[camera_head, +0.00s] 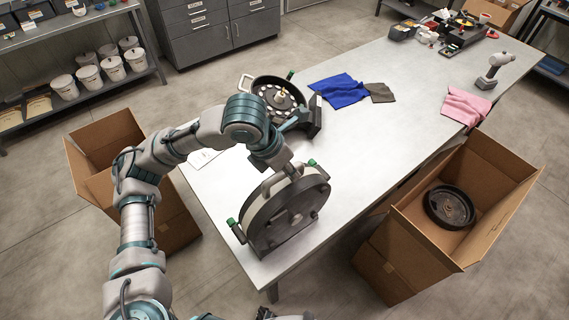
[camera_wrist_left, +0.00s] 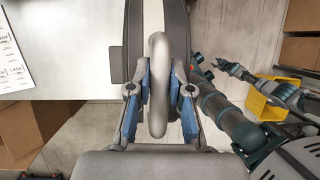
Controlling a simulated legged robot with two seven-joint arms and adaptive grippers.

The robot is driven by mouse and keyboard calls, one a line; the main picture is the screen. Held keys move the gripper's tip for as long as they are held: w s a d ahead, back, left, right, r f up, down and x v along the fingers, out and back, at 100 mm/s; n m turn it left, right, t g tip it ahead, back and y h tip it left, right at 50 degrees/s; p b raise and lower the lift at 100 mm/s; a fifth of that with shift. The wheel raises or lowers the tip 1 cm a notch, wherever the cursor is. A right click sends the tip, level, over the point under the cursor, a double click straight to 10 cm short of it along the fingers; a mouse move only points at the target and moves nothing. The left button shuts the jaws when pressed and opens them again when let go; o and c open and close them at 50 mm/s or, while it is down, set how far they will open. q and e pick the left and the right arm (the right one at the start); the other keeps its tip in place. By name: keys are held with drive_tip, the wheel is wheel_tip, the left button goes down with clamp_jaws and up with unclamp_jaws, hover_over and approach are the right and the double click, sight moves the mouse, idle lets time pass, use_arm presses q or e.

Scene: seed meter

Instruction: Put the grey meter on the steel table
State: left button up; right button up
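The grey meter (camera_head: 290,215), a round drum with a grey loop handle and green knobs, is upright at the near end of the steel table (camera_head: 390,130). My left gripper (camera_head: 281,176) is above it at the handle. In the left wrist view, its blue-padded fingers (camera_wrist_left: 160,88) are shut on the handle (camera_wrist_left: 158,50) from both sides. I cannot tell whether the meter's base touches the table. My right arm shows only partly at the bottom of the head view; its finger state is unclear.
A second meter with an open dark disc (camera_head: 280,95) stands farther back. Blue (camera_head: 340,91) and pink (camera_head: 466,105) cloths and a drill (camera_head: 494,70) lie beyond. Cardboard boxes flank the table, at left (camera_head: 105,135) and right (camera_head: 490,165), the right one holding a black disc (camera_head: 450,207). The table's middle is clear.

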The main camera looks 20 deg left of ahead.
use_arm(q)
drive_tip(key=o, duration=0.4)
drive_tip(key=shift+s+d+f, duration=0.1)
drive_tip(key=shift+d, duration=0.25)
drive_tip(key=shift+o, duration=0.2)
drive_tip(key=shift+d, duration=0.35)
drive_tip(key=shift+a, duration=0.25)
drive_tip(key=v, duration=0.6)
drive_tip(key=shift+a, duration=0.45)
drive_tip(key=v, duration=0.4)
drive_tip(key=shift+d+r, duration=0.35)
drive_tip(key=shift+r, duration=0.05)
drive_tip(key=shift+s+a+r, duration=0.15)
drive_tip(key=shift+a+r, duration=0.35)
drive_tip(key=shift+r, duration=0.05)
use_arm(e)
drive_tip(key=shift+d+r, duration=0.15)
drive_tip(key=shift+d, duration=0.7)
